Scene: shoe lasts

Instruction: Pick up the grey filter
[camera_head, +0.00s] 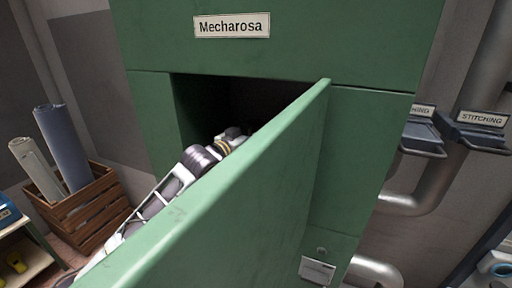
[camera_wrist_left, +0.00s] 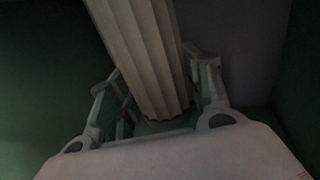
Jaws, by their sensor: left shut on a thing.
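The grey filter (camera_wrist_left: 146,50) shows in the left wrist view as a pleated, pale cylinder running from the top edge down between my fingers. My left gripper (camera_wrist_left: 160,85) has one finger on each side of it and is shut on it. In the head view my left arm reaches past the open green door into the dark opening of the green cabinet. The left fingers and the filter are hidden there by the door and the dark. My right gripper is in neither view.
The green door (camera_head: 235,195) stands open in front of my left arm. The green cabinet (camera_head: 365,150) bears a "Mecharosa" label (camera_head: 231,25). A wooden crate (camera_head: 85,208) with rolls stands at left. Pipes and a "STITCHING" sign (camera_head: 481,118) are at right.

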